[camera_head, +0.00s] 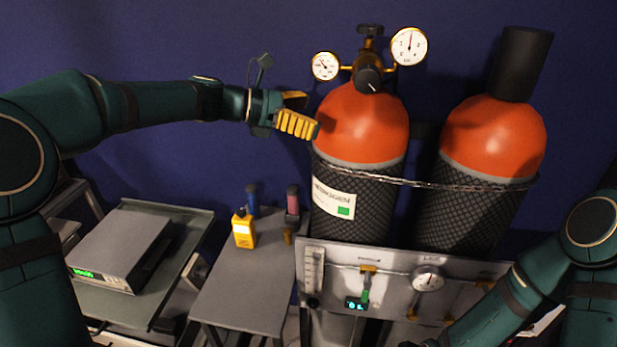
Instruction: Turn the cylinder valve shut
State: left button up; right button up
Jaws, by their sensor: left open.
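The left cylinder (362,130) has an orange-red shoulder, a dark mesh sleeve and a white label, and stands upright behind the metal panel. On its top is the brass valve and regulator with a dark knob (369,79) facing me and a dark handwheel (371,31) above. My left gripper (304,110), with yellow finger pads, is open and empty. It is beside the left edge of the cylinder's shoulder, below and left of the valve; whether it touches the cylinder I cannot tell. My right arm enters at the lower right, with its gripper out of sight.
Two round gauges flank the valve, the left gauge (326,66) close above my left gripper. A capped second cylinder (493,140) stands right; a chain (425,183) crosses both. A grey table (247,290) holds a yellow meter (243,230). A panel (330,257) stands in front.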

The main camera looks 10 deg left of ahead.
pick_arm(q)
notch_tip(320, 180, down, 14)
jog(key=m+y, duration=0.1)
jog(key=y, duration=0.2)
jog(key=shift+g, duration=0.3)
jog(key=shift+s+d+f, duration=0.1)
